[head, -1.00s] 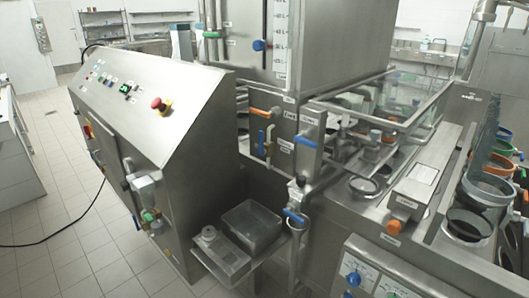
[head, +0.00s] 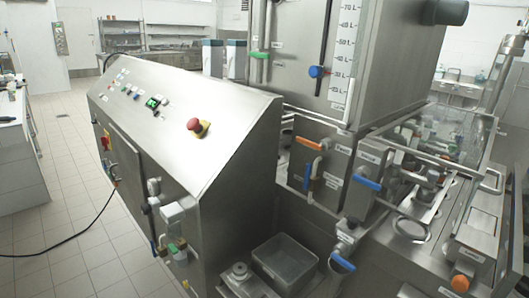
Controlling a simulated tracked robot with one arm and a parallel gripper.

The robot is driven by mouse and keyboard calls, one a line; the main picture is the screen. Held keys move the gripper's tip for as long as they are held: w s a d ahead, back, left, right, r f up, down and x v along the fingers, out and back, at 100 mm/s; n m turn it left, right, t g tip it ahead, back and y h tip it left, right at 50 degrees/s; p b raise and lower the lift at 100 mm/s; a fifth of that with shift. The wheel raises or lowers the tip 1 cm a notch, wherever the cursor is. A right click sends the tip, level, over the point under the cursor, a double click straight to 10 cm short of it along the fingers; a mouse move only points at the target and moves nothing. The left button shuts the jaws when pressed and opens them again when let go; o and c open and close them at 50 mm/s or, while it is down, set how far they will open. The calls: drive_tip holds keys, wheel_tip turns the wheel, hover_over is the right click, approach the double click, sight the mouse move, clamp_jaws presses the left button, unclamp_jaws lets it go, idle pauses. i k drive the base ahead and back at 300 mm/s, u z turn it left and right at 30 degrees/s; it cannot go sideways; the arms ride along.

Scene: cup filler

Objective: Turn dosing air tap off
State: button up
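Several taps show, but their labels are too small for me to tell which one is the dosing air tap. On the side of the steel control cabinet (head: 225,190) is a small air unit (head: 180,215) with a green part and a blue part below it. To the right are an orange-handled tap (head: 309,143), a blue-handled tap (head: 367,183) and a lower blue-handled tap (head: 342,262). On the tank (head: 365,45) are a blue knob (head: 317,71) and a green-handled tap (head: 258,55). My gripper is not in view.
A red emergency button (head: 195,126) sits on the sloped panel. A black cable (head: 75,245) lies on the tiled floor, which is otherwise open at left. Steel rails crowd the right.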

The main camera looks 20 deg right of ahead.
sight(306, 184)
drive_tip(key=z, duration=0.05)
drive_tip(key=i, duration=1.2)
drive_tip(key=z, duration=0.75)
